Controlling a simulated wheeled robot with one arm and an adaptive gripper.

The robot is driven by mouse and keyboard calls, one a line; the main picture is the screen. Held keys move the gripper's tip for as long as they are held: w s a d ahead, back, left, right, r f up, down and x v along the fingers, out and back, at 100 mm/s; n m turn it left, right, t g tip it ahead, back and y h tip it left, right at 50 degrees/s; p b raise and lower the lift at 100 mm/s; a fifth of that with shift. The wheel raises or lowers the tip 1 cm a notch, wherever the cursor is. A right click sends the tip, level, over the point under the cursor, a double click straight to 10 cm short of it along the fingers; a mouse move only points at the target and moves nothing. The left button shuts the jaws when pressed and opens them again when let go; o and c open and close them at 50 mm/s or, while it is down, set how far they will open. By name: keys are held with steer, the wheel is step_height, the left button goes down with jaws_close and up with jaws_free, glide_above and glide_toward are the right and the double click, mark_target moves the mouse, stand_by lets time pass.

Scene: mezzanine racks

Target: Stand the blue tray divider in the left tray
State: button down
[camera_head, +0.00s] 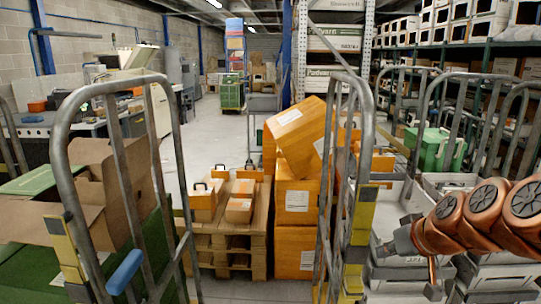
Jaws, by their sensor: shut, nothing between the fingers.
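I cannot make out a blue tray divider in the head view. The only small blue piece near me is a rounded blue grip (125,272) on a trolley frame at the lower left. No tray can be clearly told as the left tray. My copper-coloured arm comes in from the right edge, and my grey gripper (384,251) is at its left end, small in the picture. It is shut and empty, in front of grey stacked crates (400,272).
Metal trolley frames (365,110) stand close in front at left and right. An open cardboard box (90,205) is at the left. Orange boxes (297,200) and a wooden pallet stack (232,245) stand in the middle. A clear aisle floor (207,145) runs behind.

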steer(key=s+a+f+g+p, duration=0.1)
steer(key=s+a+g, duration=0.1)
steer(key=s, duration=0.5)
steer(key=s+a+f+g+h+p, duration=0.1)
steer(key=s+a+g+p, duration=0.1)
steer(key=s, duration=0.5)
steer(key=s+a+f+g+p, duration=0.1)
steer(key=s+a+f+g, duration=0.1)
steer(key=s+a, duration=0.3)
steer(key=s+g, duration=0.1)
steer(key=s, duration=0.2)
steer(key=shift+h, duration=0.3)
steer(key=c, duration=1.9)
jaws_free()
steer(key=s, duration=0.2)
steer(key=s+d+m+g+h+p, duration=0.1)
steer(key=s, duration=0.1)
steer(key=s+d+g, duration=0.1)
steer(key=s, duration=0.2)
steer(key=shift+d+f, duration=0.1)
steer(key=shift+f, duration=0.25)
steer(key=shift+o, duration=1.1)
steer(key=shift+s+d+m, duration=0.1)
steer(key=shift+s+m, duration=0.2)
steer(key=o, duration=0.5)
steer(key=shift+f, duration=0.1)
steer(key=shift+o, duration=0.3)
